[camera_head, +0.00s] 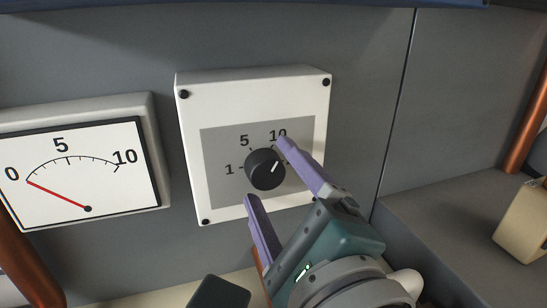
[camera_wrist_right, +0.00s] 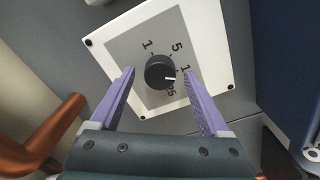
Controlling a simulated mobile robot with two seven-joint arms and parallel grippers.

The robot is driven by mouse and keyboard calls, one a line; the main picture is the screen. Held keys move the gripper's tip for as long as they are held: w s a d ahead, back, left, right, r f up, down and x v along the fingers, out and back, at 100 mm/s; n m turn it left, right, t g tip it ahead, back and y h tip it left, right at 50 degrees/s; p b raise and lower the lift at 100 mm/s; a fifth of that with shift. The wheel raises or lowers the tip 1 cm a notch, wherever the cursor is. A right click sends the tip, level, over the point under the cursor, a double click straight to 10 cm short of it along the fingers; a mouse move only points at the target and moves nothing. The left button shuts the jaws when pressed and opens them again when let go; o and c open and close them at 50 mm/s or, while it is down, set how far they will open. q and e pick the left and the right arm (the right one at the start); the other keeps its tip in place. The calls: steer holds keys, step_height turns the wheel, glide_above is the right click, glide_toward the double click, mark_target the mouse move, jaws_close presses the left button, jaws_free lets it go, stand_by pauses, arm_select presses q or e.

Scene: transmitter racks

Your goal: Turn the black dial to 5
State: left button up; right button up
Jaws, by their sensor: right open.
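The black dial (camera_head: 265,169) is a round knob on a grey plate in a white box (camera_head: 253,92). Printed marks 1, 5 and 10 show around it; a further mark low in the right wrist view is partly unclear. The right wrist view shows the dial (camera_wrist_right: 160,72) between the fingertips, with visible gaps. My left gripper is not in view.
A white gauge (camera_head: 82,170) left of the box has a red needle at 0. Copper pipes (camera_head: 526,125) stand at the sides. A beige block (camera_head: 524,222) sits on the grey ledge at right.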

steer(key=shift+w, duration=0.1)
jaws_close()
stand_by(0.7)
